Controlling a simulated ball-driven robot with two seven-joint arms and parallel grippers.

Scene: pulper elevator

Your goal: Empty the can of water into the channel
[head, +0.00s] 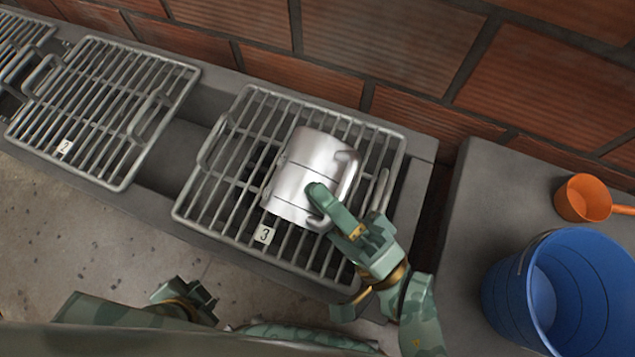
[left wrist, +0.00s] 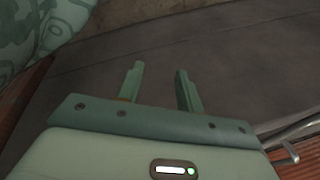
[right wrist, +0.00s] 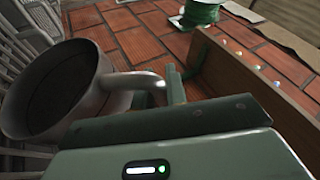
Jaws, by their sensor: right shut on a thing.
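The can (head: 308,170) is a shiny metal cylinder with a side handle, tilted over the grate marked 3 (head: 215,185). My right gripper (head: 322,207) is shut on the can's handle. In the right wrist view the can (right wrist: 88,88) shows a dark round end at left, with its handle running to the fingers (right wrist: 173,85). I see no water. The channel (head: 170,160) is a grey concrete trough under the grates, bare between grates 2 and 3. My left gripper (head: 185,300) is low at left, empty; its fingers stand apart in the left wrist view (left wrist: 160,85).
The grate marked 2 (head: 100,110) lies left along the channel. A brick wall (head: 390,45) runs behind. At right, a blue bucket (head: 565,295) and an orange dipper (head: 582,198) stand on a grey ledge (head: 500,190). The floor at lower left is clear.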

